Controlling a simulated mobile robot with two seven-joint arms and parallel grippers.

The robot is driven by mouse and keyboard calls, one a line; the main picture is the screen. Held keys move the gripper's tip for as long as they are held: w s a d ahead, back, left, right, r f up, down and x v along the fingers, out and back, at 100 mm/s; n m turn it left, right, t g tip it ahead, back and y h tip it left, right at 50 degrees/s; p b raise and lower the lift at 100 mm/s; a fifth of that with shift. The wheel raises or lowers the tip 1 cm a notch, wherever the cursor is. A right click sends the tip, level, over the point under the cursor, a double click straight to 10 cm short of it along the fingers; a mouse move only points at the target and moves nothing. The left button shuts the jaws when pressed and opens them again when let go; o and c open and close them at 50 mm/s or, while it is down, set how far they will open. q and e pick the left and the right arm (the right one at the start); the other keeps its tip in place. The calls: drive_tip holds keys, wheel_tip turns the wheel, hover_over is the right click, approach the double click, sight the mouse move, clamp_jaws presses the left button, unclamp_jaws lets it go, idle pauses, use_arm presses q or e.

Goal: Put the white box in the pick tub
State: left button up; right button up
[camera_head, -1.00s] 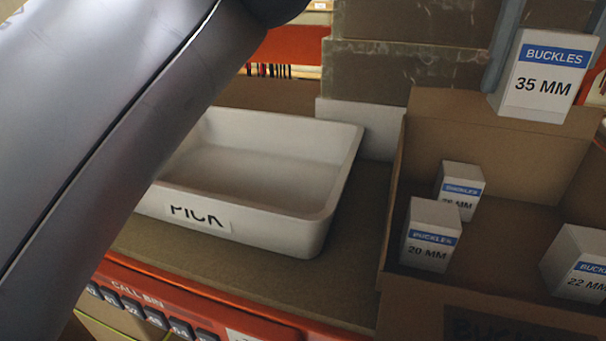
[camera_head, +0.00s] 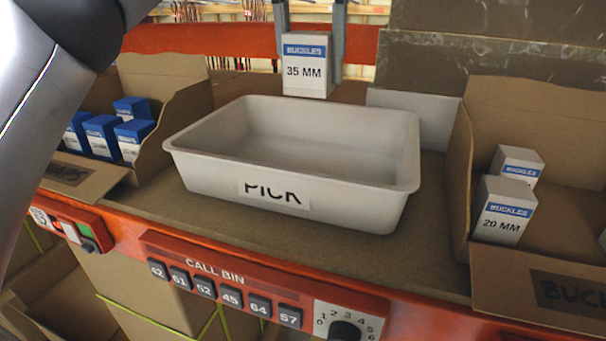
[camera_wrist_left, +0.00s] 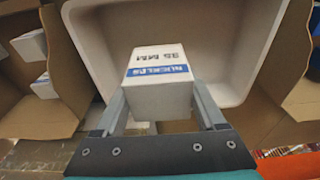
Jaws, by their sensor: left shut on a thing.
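A white box (camera_head: 305,72) with a blue band reads "BUCKLES 35 MM". My left gripper (camera_head: 311,38) is shut on it, one finger at each side, and holds it upright above the back edge of the pick tub (camera_head: 330,205). The tub is a white open tray marked "PICK" and looks empty. In the left wrist view the box (camera_wrist_left: 160,75) is between the fingers of the gripper (camera_wrist_left: 163,104), with the tub (camera_wrist_left: 236,85) behind it. My right gripper is not in view.
A cardboard bin (camera_head: 535,262) at the right holds white buckle boxes, including a "20 MM" box (camera_head: 503,212). A cardboard bin (camera_head: 85,185) at the left holds several blue-topped boxes (camera_head: 103,135). The red shelf edge (camera_head: 400,315) with call buttons runs in front.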

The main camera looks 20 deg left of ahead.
sight(306, 94)
use_arm(q)
wheel_tip(306, 94, down, 16)
drive_tip(key=shift+a+r+b, duration=0.1)
drive_tip(key=shift+b, duration=0.4)
drive_tip(key=shift+f, duration=0.2)
drive_tip(key=o, duration=1.5)
drive_tip(key=r, duration=0.4)
drive_tip(key=s+r, duration=0.1)
drive_tip(key=r, duration=0.7)
drive_tip(key=shift+s+r, duration=0.1)
drive_tip(key=shift+s, duration=0.25)
